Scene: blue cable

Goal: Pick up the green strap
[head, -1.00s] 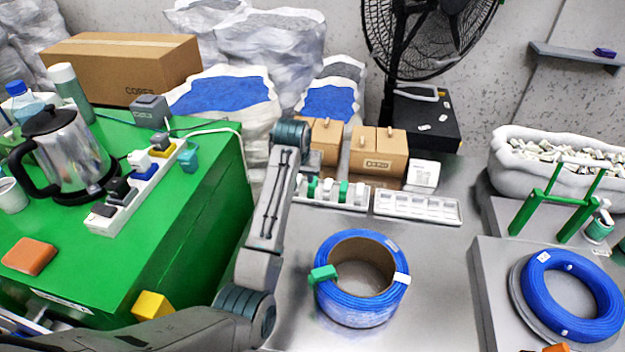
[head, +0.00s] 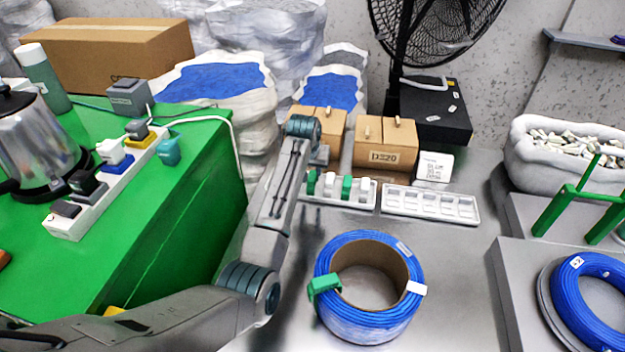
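A tray (head: 338,194) at the back of the grey table holds upright green and white pieces. A green band (head: 323,287) also sits on the left rim of the blue cable coil (head: 366,325); I cannot tell which green item is the strap. My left arm reaches up from the lower left. My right gripper is not in view.
An empty white compartment tray (head: 431,204) lies right of the filled one. Cardboard boxes (head: 386,150) stand behind. The green bench (head: 190,215) with a power strip (head: 105,185) is on the left. A second blue coil (head: 592,297) is on the right. Bare table surrounds the centre coil.

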